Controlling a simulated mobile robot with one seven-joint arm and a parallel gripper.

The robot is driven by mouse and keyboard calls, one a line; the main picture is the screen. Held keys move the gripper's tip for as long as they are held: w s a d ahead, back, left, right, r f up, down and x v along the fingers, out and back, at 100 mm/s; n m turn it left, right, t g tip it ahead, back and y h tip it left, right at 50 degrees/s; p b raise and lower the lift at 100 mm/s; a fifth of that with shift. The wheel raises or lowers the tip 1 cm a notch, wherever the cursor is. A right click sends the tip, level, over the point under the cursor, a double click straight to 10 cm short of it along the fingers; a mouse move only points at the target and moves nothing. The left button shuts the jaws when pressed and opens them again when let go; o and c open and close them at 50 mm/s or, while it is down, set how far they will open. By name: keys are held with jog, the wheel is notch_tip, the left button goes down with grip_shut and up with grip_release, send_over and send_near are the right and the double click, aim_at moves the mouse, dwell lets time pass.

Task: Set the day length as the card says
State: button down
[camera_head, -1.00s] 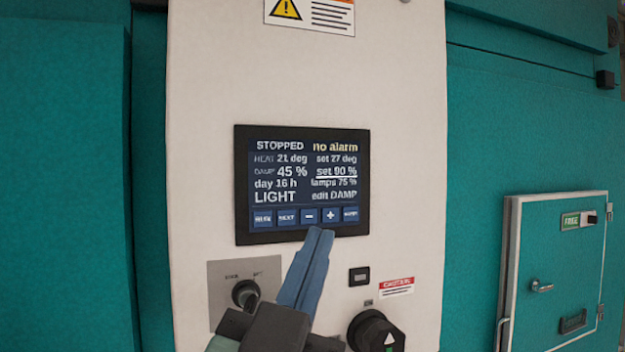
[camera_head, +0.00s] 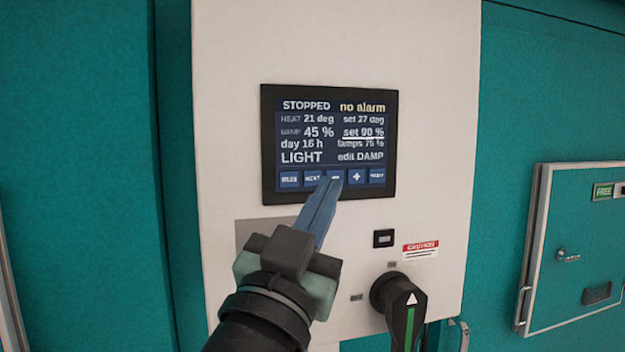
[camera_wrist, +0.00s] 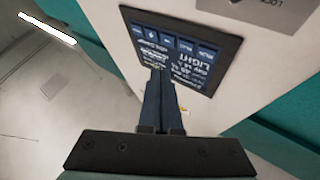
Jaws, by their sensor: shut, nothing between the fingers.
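The control screen (camera_head: 330,130) is set in a pale panel and reads STOPPED, no alarm, HEAT 21 deg set 27 deg, DAMP 45 % set 90 %, day 16 h, lamps about 75 %, LIGHT and edit DAMP. The set 90 % line is underlined. A row of blue buttons (camera_head: 312,178) runs along its bottom, including NEXT, minus and plus. My gripper (camera_head: 330,184) is shut and empty, its tips at or just in front of the minus button; contact cannot be told. The wrist view shows the shut fingers (camera_wrist: 160,100) reaching the screen (camera_wrist: 190,48). No card is seen.
Below the screen are a small black button (camera_head: 383,238), a caution label (camera_head: 421,248) and a black rotary handle (camera_head: 405,305) with a green stripe. A teal door (camera_head: 580,250) with a FREE sign is at right.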

aim_at(325, 168)
jog(key=shift+w+a+b, duration=0.25)
jog(key=shift+w+b, duration=0.1)
jog(key=shift+w, duration=0.45)
jog(key=shift+w+a+b, duration=0.25)
jog(key=shift+w+b, duration=0.1)
jog(key=shift+w, duration=0.4)
jog(key=shift+w, duration=0.1)
dwell(0.8)
jog(key=shift+w+a+b, duration=0.1)
jog(key=shift+w+b, duration=0.2)
jog(key=shift+b, duration=0.05)
jog(key=shift+w+a+b, duration=0.1)
jog(key=shift+w+b, duration=0.2)
dwell(0.5)
dwell(0.3)
jog(key=shift+s+d, duration=0.2)
jog(key=shift+s, duration=0.5)
jog(key=shift+s+d, duration=0.25)
jog(key=shift+s, duration=0.55)
jog(key=shift+s+d, duration=0.3)
jog(key=shift+s, duration=0.5)
jog(key=shift+s+d, duration=0.25)
jog(key=shift+s, duration=0.55)
dwell(1.0)
